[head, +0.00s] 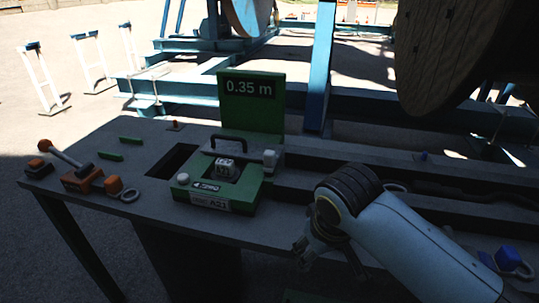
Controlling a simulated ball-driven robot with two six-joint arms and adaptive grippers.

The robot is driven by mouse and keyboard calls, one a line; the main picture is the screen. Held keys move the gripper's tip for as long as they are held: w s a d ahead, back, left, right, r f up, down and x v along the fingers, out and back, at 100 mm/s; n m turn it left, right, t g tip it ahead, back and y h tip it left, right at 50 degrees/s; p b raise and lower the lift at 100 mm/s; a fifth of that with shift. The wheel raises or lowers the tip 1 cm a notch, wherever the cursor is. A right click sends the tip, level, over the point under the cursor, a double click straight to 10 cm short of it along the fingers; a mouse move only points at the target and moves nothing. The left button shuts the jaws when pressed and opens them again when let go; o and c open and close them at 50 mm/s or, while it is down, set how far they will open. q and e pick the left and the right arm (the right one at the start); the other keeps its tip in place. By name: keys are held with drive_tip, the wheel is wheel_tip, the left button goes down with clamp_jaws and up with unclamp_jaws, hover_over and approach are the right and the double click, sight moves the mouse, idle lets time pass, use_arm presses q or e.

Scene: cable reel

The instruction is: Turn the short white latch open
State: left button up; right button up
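A green box (243,193) sits on the dark bench and carries a black handle and a white label reading A21. Two small white pieces are on it: one at its right back corner (270,160) and one at its front left corner (183,178). I cannot tell for certain which is the short white latch. My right gripper (330,266) hangs over the bench's front edge, right of and nearer than the box, apart from it. Its fingers look spread and empty. My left gripper is not in view.
A green panel (251,105) reading 0.35 m stands behind the box. An orange-knobbed lever (66,154) and an orange button (114,184) are at the left. A blue knob (507,258) is at the right. A large wooden reel (450,50) and blue frame stand behind.

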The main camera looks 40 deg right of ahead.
drive_tip(key=w+d+r+m+p, duration=0.2)
drive_tip(key=w+r+m, duration=0.2)
drive_tip(key=w+r, duration=0.7)
drive_tip(key=m+h, duration=0.2)
drive_tip(key=m, duration=0.2)
approach(269, 152)
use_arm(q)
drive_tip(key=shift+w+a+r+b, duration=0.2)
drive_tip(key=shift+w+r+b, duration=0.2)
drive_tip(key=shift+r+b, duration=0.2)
use_arm(e)
drive_tip(key=x, duration=1)
drive_tip(key=shift+d+f, duration=0.1)
drive_tip(key=shift+f, duration=0.2)
drive_tip(key=shift+c, duration=0.4)
clamp_jaws()
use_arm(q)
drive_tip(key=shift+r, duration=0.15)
